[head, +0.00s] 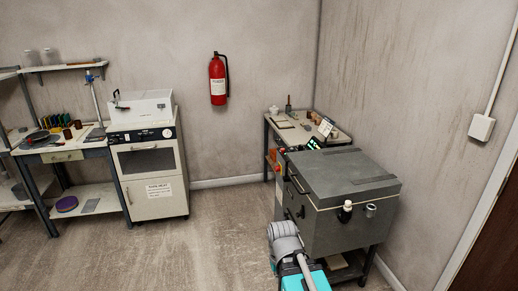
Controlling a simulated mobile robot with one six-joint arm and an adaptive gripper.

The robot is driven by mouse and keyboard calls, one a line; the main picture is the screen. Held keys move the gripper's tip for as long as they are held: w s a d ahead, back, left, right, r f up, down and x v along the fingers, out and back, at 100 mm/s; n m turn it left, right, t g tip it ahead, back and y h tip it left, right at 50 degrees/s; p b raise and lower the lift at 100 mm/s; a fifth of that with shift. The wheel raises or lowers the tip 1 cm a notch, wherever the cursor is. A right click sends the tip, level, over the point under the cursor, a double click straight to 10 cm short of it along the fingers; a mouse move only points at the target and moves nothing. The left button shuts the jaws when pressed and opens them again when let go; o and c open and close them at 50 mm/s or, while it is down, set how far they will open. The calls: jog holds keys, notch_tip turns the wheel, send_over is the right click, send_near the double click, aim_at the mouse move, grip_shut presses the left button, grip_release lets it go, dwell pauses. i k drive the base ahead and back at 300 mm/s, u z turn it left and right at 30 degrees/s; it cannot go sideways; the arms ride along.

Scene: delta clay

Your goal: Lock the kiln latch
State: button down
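The kiln (330,222) is a dark grey box on a stand at the right, with its lid (345,175) down on top. A dark bar handle (297,181) is on its left-facing side. A small dark fitting (300,212) sits below the handle; it is too small to tell whether it is the latch or how it is set. Part of my arm, a grey joint and teal section, shows at the bottom centre in front of the kiln's lower left corner. My gripper cannot be made out.
A small work table (322,125) with tools stands behind the kiln. A white oven-like cabinet (155,175) and a shelved bench (65,153) stand at the left. A red extinguisher (217,80) hangs on the back wall. The floor (150,255) left of the kiln is clear.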

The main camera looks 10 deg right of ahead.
aim_at(283, 150)
jog(key=u, duration=0.25)
jog(key=i, duration=1.45)
jog(key=z, duration=0.75)
